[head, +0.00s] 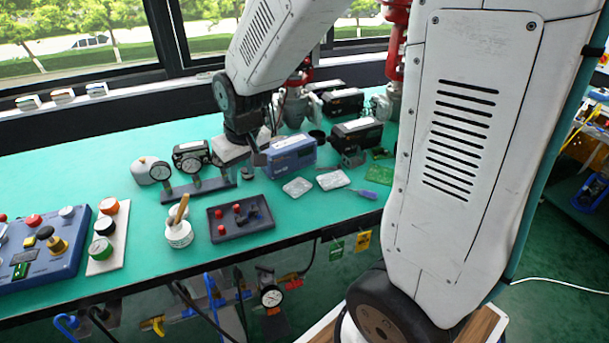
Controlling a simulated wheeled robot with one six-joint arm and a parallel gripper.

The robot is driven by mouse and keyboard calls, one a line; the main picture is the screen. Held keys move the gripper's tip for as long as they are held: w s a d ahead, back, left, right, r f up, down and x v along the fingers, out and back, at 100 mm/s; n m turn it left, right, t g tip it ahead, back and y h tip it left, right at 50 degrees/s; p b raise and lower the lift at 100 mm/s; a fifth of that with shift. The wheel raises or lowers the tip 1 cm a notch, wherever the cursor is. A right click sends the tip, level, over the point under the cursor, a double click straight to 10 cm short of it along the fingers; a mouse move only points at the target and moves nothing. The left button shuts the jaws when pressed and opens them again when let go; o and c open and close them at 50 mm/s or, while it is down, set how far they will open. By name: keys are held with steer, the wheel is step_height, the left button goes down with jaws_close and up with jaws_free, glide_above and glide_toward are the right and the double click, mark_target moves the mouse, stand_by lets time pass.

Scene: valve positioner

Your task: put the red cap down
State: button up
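My gripper (252,156) is small and partly hidden at the end of my arm, over the bench between the gauges and a blue box. I cannot tell whether its fingers are open or shut, and no red cap shows clearly in it. A dark tray (262,227) lies near the bench's front edge, below my gripper in the picture. Small red caps stand in the tray, one red cap (221,229) at its front left and another red cap (236,208) further back. Dark parts lie at the tray's right.
Gauges on a bracket (200,190) stand left of my gripper, and the blue box (291,155) stands right. A white jar (178,234) with a brush is left of the tray. A blue control panel (45,255) is far left. Some green bench top (330,208) is bare.

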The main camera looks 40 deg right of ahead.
steer(key=s+r, duration=0.6)
steer(key=s, duration=0.6)
steer(key=s+d+r+g, duration=0.1)
steer(key=s+r, duration=0.5)
steer(key=s, duration=0.6)
steer(key=shift+d+r+m+g, duration=0.15)
steer(key=shift+m+g, duration=0.15)
steer(key=shift+m, duration=0.1)
